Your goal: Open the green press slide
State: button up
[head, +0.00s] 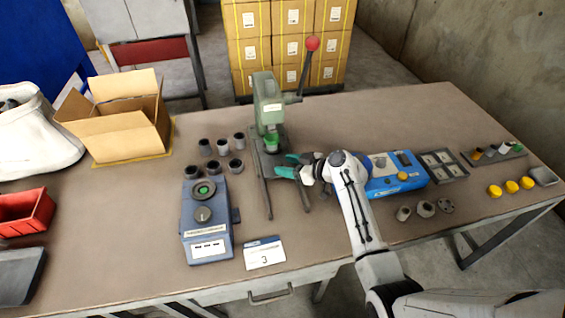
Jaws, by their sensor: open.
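The green press (266,98) stands upright near the back middle of the table, with a lever ending in a red ball (313,43). A bright green part (272,143) sits low at the press's front, above its dark base. Two dark rails (263,190) run from the base toward the front of the table. Which part is the slide, and how far it is out, I cannot tell. My gripper (283,166) has teal fingers, is open, and points left just in front of the press base, over the rails. I cannot tell whether it touches anything.
A blue-grey device (206,220) and several dark cups (221,146) stand left of the rails. A blue box (398,178) is right of my gripper, partly behind my arm. A number card (264,253) lies in front. An open carton (120,118) is at the left.

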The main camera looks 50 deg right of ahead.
jog(key=shift+x, duration=1.2)
jog(key=shift+a, duration=0.1)
grip_shut()
